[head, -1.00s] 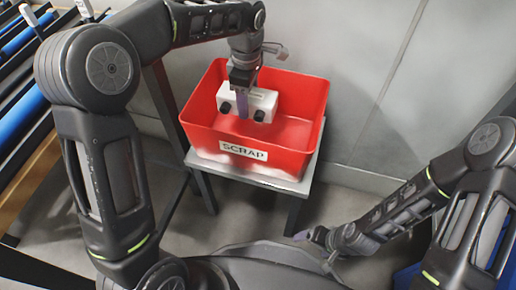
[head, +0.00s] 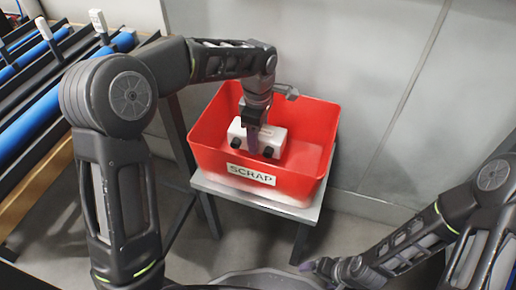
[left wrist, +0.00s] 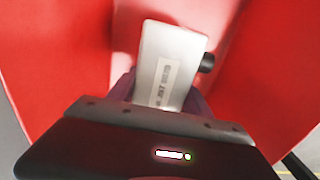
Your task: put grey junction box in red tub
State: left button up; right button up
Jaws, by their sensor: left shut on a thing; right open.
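The grey junction box (head: 270,142) is a pale box with dark round fittings on its side. My left gripper (head: 252,140) is shut on it and holds it inside the red tub (head: 205,150), below the rim level. Whether the box touches the tub floor cannot be told. In the left wrist view the box (left wrist: 165,65) with a printed label sits between the fingers, with red tub walls (left wrist: 60,60) around it. The tub carries a SCRAP label. My right gripper (head: 318,267) is open and empty, low at the lower right, away from the tub.
The tub stands on a small grey table (head: 300,212) by a pale wall (head: 350,50). A rack with blue rollers (head: 45,118) and dark rails stands at the left. Grey floor shows around the table legs.

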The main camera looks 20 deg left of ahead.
aim_at(258, 156)
pick_arm(q)
jog(key=shift+f+b, duration=1.1)
jog(key=shift+f, duration=1.35)
jog(key=shift+f, duration=0.15)
jog(key=o, duration=1.7)
notch_tip(258, 156, up, 12)
jog(key=p, duration=0.4)
jog(key=shift+p, duration=0.3)
